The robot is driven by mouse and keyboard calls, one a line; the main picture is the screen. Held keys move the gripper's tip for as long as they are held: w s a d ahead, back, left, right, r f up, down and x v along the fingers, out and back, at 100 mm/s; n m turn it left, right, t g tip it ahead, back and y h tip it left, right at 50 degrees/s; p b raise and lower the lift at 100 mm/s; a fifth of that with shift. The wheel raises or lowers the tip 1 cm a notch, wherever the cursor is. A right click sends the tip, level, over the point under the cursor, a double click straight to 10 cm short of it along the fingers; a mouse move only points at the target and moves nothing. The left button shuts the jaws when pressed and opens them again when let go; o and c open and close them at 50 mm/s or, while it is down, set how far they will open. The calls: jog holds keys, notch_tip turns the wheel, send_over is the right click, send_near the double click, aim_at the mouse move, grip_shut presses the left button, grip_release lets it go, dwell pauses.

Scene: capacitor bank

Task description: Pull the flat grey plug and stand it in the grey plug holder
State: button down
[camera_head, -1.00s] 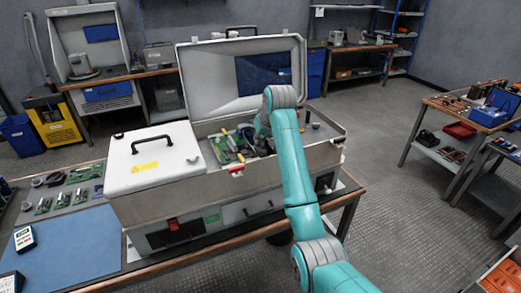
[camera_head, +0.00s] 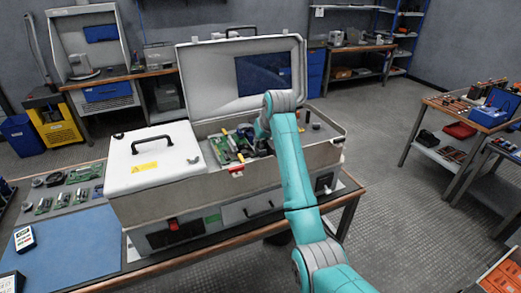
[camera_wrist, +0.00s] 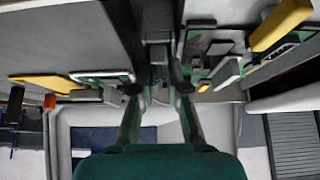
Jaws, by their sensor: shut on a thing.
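My gripper (camera_wrist: 160,89) is in the wrist view, its two green fingers closed on a narrow grey piece (camera_wrist: 159,64) that looks like the flat grey plug. The fingers and nearby parts hide much of its outline, and I cannot tell whether it is seated or free. In the head view my gripper is down inside the open grey case (camera_head: 180,199), mostly hidden behind my teal arm, close to the green circuit boards (camera_head: 222,149). I cannot pick out the grey plug holder with certainty.
Yellow parts (camera_wrist: 280,24) stand close beside the fingers in the wrist view. The case's raised lid (camera_head: 215,80) stands behind my arm, and a white cover (camera_head: 150,172) closes its left part. A blue mat (camera_head: 75,245) lies on the bench at left.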

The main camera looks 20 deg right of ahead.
jog(key=shift+f, duration=0.2)
jog(key=c, duration=1.1)
grip_release()
jog(key=shift+f, duration=0.15)
jog(key=shift+s, duration=0.1)
jog(key=shift+d, duration=0.1)
